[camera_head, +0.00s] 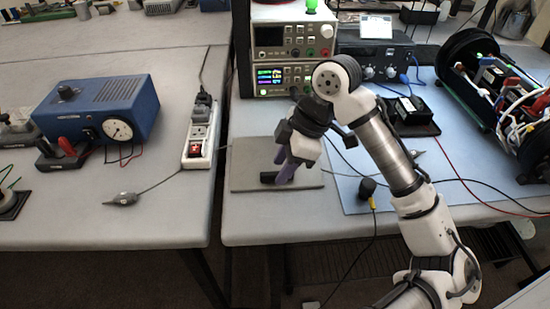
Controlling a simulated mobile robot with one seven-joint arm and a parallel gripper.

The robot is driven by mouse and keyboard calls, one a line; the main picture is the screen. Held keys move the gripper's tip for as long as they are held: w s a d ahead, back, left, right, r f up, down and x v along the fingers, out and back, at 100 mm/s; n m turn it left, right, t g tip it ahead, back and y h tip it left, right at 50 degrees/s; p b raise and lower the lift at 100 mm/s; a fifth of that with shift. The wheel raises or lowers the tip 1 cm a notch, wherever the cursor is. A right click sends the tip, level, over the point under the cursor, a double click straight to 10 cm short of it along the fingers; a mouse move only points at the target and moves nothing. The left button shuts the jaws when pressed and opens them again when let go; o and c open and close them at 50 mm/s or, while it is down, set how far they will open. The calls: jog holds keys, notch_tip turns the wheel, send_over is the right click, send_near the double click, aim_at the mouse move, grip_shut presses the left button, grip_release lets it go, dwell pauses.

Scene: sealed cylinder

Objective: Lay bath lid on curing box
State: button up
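I cannot make out a bath lid or a curing box for certain in the head view. My gripper (282,172) points down over a flat grey plate (248,166) on the right bench, near its front left corner. Purple finger parts show below its white and black body. A small dark piece (268,178) shows low beside the fingers; I cannot tell if it is part of the gripper or a separate thing. The gap between the fingertips is not clear, so I cannot tell if they are open or hold anything.
A blue box with a dial (98,108) stands on the left bench (160,225), near a white power strip (200,138). Stacked instruments (283,50) stand behind the plate. An open black cylinder with wiring (495,85) lies right. Cables cross the right bench (250,225). A gap separates the benches.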

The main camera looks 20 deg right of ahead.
jog(key=shift+x, duration=0.9)
jog(key=shift+c, duration=0.3)
grip_shut()
jog(key=shift+r, duration=0.2)
